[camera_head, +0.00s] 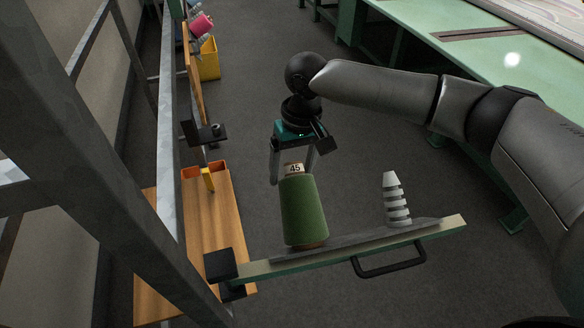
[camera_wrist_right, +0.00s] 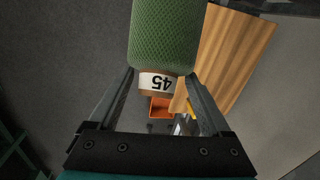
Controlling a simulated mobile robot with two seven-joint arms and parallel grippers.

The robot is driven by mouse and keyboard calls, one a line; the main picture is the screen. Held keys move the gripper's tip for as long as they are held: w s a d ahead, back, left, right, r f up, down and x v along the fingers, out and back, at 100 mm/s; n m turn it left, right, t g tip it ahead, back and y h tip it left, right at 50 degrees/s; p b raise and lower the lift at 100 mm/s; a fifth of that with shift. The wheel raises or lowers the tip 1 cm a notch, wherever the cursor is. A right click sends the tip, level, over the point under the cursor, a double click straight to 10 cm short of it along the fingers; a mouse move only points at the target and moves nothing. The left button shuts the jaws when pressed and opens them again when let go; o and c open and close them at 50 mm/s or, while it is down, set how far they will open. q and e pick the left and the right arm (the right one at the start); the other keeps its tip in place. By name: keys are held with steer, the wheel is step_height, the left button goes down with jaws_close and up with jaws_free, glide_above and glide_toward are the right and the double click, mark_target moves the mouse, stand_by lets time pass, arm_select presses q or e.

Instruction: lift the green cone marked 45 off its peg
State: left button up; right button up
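The green cone marked 45 (camera_head: 304,212) stands nearly upright on a narrow shelf (camera_head: 447,227), its white label facing up at its narrow top. My right gripper (camera_head: 292,178) is above it, pointing down, with its two fingers on either side of the label. In the right wrist view the green cone (camera_wrist_right: 166,35) and its upside-down 45 label lie between the tips of my right gripper (camera_wrist_right: 161,75). A gap shows between the fingers and the cone's tip, so the gripper looks open. The peg is hidden inside the cone. My left gripper is not in view.
A black handle (camera_head: 390,268) hangs at the shelf's front. Metal frame posts (camera_head: 167,150) rise at left, beside a wooden board (camera_head: 215,225). A green table (camera_head: 470,60) stands at the upper right.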

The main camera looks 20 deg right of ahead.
steer(key=shift+s+f, duration=0.1)
jaws_close()
stand_by(0.9)
stand_by(0.4)
steer(key=shift+w+d+r+p, duration=0.1)
steer(key=shift+w+r+p, duration=0.45)
steer(key=shift+p, duration=0.2)
steer(key=w+d+r, duration=0.1)
steer(key=w+r, duration=0.6)
steer(key=w, duration=0.3)
steer(key=shift+w+r, duration=0.25)
steer(key=shift+w, duration=0.15)
stand_by(1.0)
